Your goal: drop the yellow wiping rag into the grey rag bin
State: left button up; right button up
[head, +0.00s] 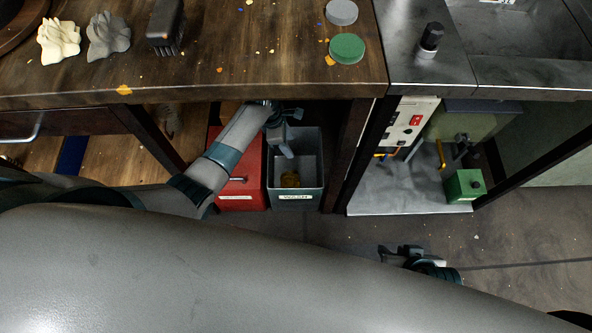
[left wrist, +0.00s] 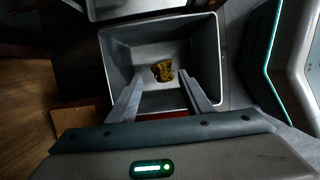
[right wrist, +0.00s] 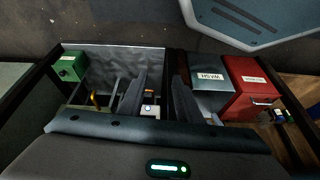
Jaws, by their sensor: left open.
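The yellow wiping rag (head: 290,180) lies crumpled on the floor of the grey rag bin (head: 297,207). In the left wrist view the rag (left wrist: 163,71) shows inside the bin's walls (left wrist: 118,62). My left gripper (head: 286,152) is open and empty, pointing down over the bin with the rag below and apart from its fingers. My right gripper (head: 395,252) is away to the right, over the floor. A gap shows between its fingers in the right wrist view, with nothing held. That view also shows the bin's labelled front (right wrist: 210,75).
A red bin (head: 240,190) stands left of the grey one. The wooden bench top (head: 220,65) overhangs both, and a dark bench leg (head: 350,150) stands to the right. A metal shelf (head: 420,190) with a green box (head: 465,187) is further right. Floor in front is clear.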

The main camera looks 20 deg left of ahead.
pick_arm(q)
jog(key=p+v, duration=0.4)
jog(key=v, duration=1.3)
jog(key=shift+a+r, duration=0.15)
jog(key=shift+a, duration=0.05)
pick_arm(e)
notch_tip(320, 180, down, 7)
jog(key=d+g+h, duration=0.1)
jog(key=d, duration=0.1)
jog(key=shift+s+d+r+g, duration=0.2)
jog(key=shift+s+d+g, duration=0.15)
jog(key=shift+s+g, duration=0.1)
